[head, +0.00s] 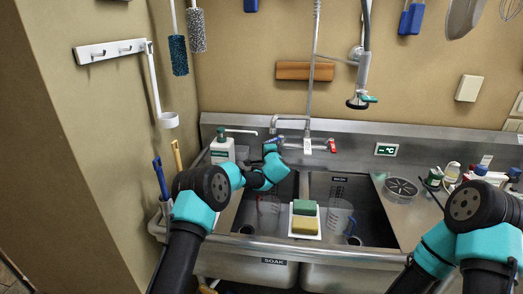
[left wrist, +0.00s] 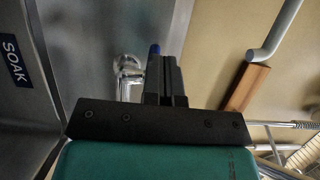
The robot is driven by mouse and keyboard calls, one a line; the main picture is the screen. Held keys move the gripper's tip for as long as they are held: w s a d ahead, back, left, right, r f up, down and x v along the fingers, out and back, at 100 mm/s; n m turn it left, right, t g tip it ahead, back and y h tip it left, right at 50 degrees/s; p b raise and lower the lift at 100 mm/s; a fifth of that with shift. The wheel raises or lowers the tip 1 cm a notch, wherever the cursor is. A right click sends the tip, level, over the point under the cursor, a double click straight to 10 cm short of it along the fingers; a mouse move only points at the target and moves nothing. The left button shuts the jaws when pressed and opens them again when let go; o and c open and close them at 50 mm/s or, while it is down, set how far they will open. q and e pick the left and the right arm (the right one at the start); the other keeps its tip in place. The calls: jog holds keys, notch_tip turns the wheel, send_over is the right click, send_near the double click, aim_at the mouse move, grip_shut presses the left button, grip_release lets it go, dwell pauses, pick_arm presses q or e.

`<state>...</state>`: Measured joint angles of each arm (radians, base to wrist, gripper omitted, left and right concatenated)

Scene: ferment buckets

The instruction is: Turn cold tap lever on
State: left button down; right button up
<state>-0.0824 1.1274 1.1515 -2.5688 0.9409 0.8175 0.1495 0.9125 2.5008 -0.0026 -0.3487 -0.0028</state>
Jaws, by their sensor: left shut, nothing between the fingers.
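The cold tap lever (head: 272,130) shows as a small blue tip at the left of the faucet (head: 295,121) on the sink's back ledge. In the left wrist view the blue tip (left wrist: 155,49) sticks out just past my gripper's fingers, beside a chrome tap fitting (left wrist: 128,68). My left gripper (head: 270,146) is shut and empty, reaching over the left basin close to the lever. Its dark fingers (left wrist: 166,75) hide most of the lever, so I cannot tell whether they touch it. The red-tipped lever (head: 332,146) is at the right. My right gripper is out of the head view.
A soap bottle (head: 222,148) stands left of my left gripper. Green and yellow sponges (head: 304,226) sit on a white tray between the basins, with clear jugs (head: 340,215) nearby. A spray hose (head: 361,80) hangs above. Several bottles (head: 452,172) stand at the right.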

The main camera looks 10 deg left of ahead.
pick_arm(q)
jog(key=shift+w+a, duration=0.6)
jog(key=shift+a, duration=0.3)
jog(key=s+d, duration=0.2)
jog(key=s, duration=1.1)
jog(key=shift+a, duration=0.15)
